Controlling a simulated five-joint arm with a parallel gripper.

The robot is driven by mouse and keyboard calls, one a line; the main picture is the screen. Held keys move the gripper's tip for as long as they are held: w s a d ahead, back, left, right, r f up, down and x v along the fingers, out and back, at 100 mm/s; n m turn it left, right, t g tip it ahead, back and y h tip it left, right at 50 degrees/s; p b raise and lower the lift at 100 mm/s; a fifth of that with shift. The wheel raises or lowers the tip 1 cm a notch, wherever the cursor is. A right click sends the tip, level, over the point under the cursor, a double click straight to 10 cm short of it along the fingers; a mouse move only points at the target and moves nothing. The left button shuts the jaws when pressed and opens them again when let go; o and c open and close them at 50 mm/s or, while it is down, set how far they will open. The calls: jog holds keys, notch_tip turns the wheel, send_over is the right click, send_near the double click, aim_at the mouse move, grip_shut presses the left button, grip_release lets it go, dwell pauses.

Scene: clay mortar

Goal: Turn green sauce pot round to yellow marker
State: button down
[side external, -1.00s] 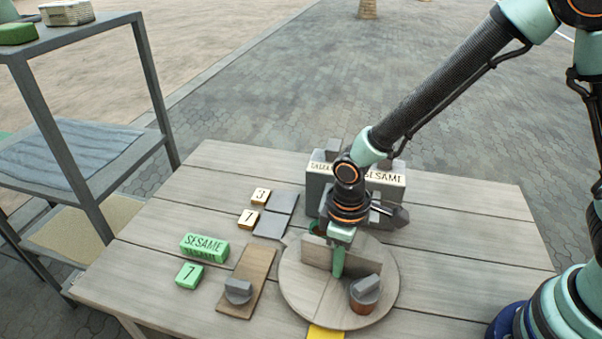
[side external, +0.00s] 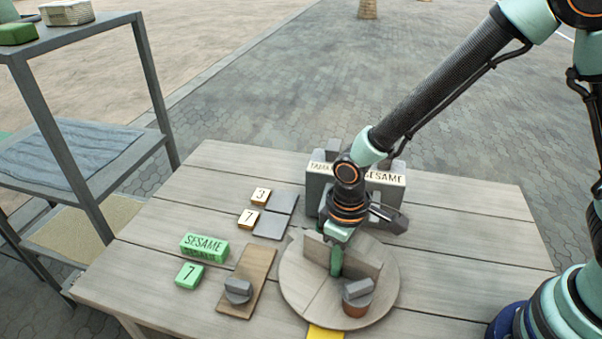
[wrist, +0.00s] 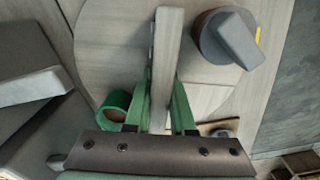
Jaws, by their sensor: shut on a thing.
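A round wooden turntable (side external: 300,285) carries an upright wooden divider (side external: 367,268). My gripper (side external: 337,264) is shut on the divider, and the wrist view shows its green fingers (wrist: 163,100) on either side of it. The green pot (wrist: 115,106) sits left of the divider in the wrist view; it is hidden in the side view. A brown pot with a grey bar on top (side external: 357,297) stands on the near side of the divider. The yellow marker (side external: 325,332) lies at the turntable's front edge, left of the brown pot.
A grey box labelled SESAME (side external: 385,185) stands close behind the turntable. A wooden board with a grey knob (side external: 258,265), green blocks (side external: 204,247) and numbered tiles (side external: 261,196) lie to the left. The table's right side is clear.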

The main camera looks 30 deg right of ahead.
jog(key=shift+m, duration=16.8)
